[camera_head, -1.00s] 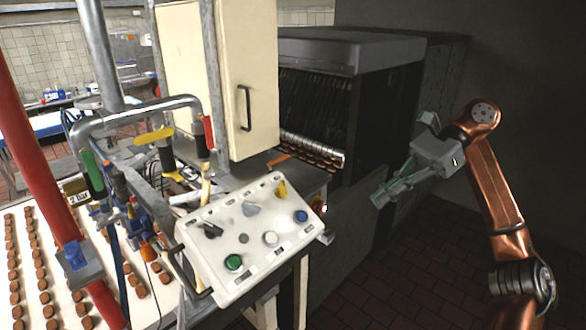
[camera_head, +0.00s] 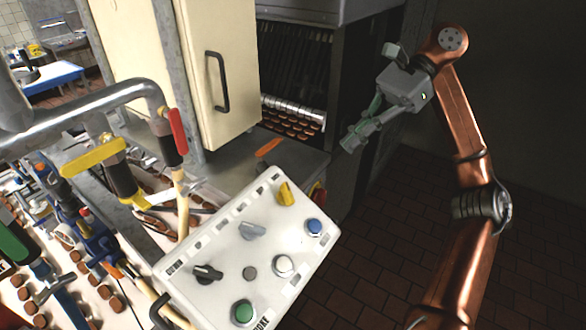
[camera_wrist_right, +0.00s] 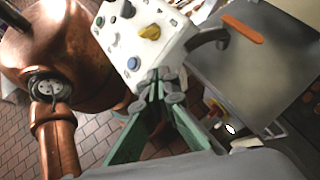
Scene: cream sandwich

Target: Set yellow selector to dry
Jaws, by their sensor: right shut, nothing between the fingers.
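The yellow selector (camera_head: 286,194) is a small knob near the top right corner of the white control panel (camera_head: 215,245). It also shows in the right wrist view (camera_wrist_right: 151,29), beyond my fingertips. Its label is too small to read. My right gripper (camera_head: 352,140) is shut and empty. It hangs in the air to the upper right of the panel, apart from the selector. In the right wrist view the closed fingertips (camera_wrist_right: 160,80) lie in front of the panel's edge, near the blue button (camera_wrist_right: 133,62). My left gripper is not in view.
The panel also carries a grey selector (camera_head: 252,231), a black selector (camera_head: 208,274), a white button (camera_head: 283,265) and a green button (camera_head: 242,311). A cream cabinet door (camera_head: 228,85) stands behind. Pipes with a yellow valve handle (camera_head: 94,157) crowd the left. The tiled floor (camera_head: 345,260) at right is open.

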